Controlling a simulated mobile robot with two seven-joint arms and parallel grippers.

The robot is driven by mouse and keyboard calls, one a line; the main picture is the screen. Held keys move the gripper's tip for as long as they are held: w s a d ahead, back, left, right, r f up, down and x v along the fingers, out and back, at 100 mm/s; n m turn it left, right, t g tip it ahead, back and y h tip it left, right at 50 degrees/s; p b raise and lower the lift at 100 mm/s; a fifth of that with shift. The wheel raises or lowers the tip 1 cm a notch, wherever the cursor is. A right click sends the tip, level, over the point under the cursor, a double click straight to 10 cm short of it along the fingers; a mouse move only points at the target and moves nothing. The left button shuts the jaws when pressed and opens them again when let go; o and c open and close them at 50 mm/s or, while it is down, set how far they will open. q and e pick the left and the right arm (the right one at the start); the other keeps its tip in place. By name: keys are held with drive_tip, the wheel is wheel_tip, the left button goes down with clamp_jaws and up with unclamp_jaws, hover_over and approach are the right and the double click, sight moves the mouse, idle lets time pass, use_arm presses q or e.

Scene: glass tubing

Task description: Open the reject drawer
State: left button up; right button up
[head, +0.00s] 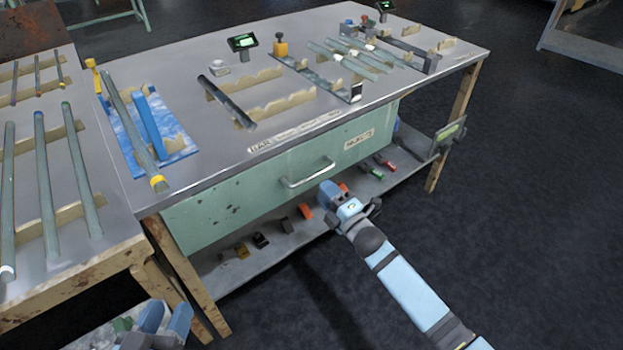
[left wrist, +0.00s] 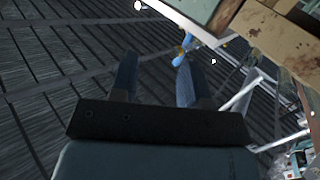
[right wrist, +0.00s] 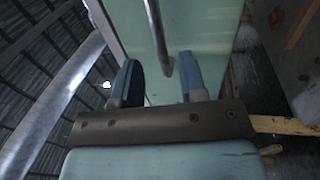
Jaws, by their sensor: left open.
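The green reject drawer (head: 250,200) sits under the tabletop of the middle bench, its front apparently flush with the bench. A silver bar handle (head: 308,174) is on its front, and a "REJECTS" label is at the upper right. My right gripper (head: 331,192) is just in front of the drawer, below and right of the handle. In the right wrist view its fingers are apart, with the handle (right wrist: 160,40) showing between and beyond them; contact cannot be told. My left gripper (head: 166,318) is low at the bottom left, open and empty, away from the drawer.
The bench top (head: 190,165) holds tubes, wooden racks and small displays. A lower shelf (head: 285,236) under the drawer carries several small coloured items. A second table (head: 105,240) with tubes stands at the left. The dark floor in front of the drawer is clear.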

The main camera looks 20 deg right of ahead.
sight(312, 175)
drive_tip(key=shift+b+x, duration=0.5)
drive_tip(key=shift+x, duration=2.7)
use_arm(q)
drive_tip(key=shift+d+r+t+h, duration=0.2)
drive_tip(key=shift+d+r+t, duration=0.05)
drive_tip(key=shift+r, duration=0.4)
drive_tip(key=shift+d+r+t+h, duration=0.2)
drive_tip(key=shift+r+t, duration=0.05)
drive_tip(key=shift+r, duration=0.35)
use_arm(e)
drive_tip(key=shift+c, duration=0.2)
use_arm(q)
drive_tip(key=shift+w, duration=0.1)
use_arm(e)
clamp_jaws()
